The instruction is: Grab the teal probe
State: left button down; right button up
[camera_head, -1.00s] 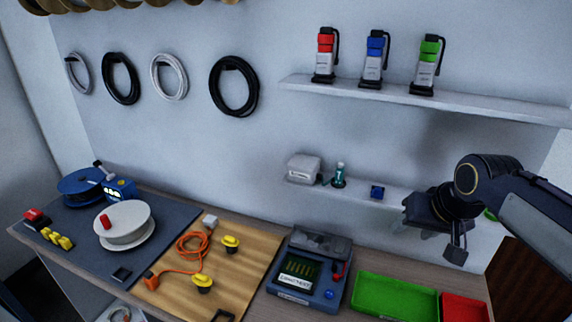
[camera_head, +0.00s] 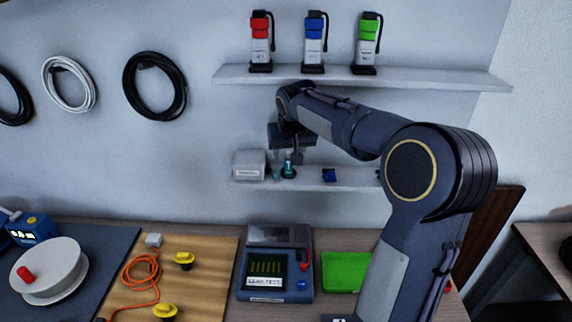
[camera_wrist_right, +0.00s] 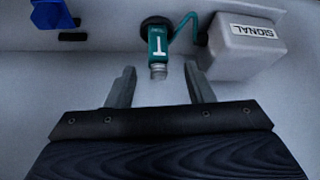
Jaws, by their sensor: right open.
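The teal probe (camera_head: 289,168) stands in a dark round base on the lower wall shelf (camera_head: 310,186), beside a white box. In the right wrist view the probe (camera_wrist_right: 157,42) has a white T mark and a grey tip, and a teal cable runs to the box marked SIGNAL. My right gripper (camera_head: 284,154) is just above and in front of it in the head view. In the wrist view the right gripper (camera_wrist_right: 160,84) is open and empty, with the probe's tip just beyond and between its two fingertips. My left gripper is not in view.
The white SIGNAL box (camera_head: 249,165) is close beside the probe. A blue item (camera_head: 328,175) sits further right on that shelf. The upper shelf (camera_head: 350,78) carries three canisters above my right arm. A blue tester (camera_head: 274,277) and a green tray (camera_head: 344,271) are on the bench.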

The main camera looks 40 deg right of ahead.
aim_at(289, 152)
jog(key=p+x, duration=0.1)
jog(key=x, duration=0.2)
jog(key=shift+w+d+f, duration=0.15)
jog(key=shift+d+f, duration=0.1)
jog(key=shift+f, duration=0.05)
jog(key=shift+w+f, duration=0.15)
jog(key=shift+f, duration=0.15)
jog(key=shift+c, duration=0.3)
grip_shut()
jog(key=shift+r+p, duration=0.3)
jog(key=shift+r, duration=0.05)
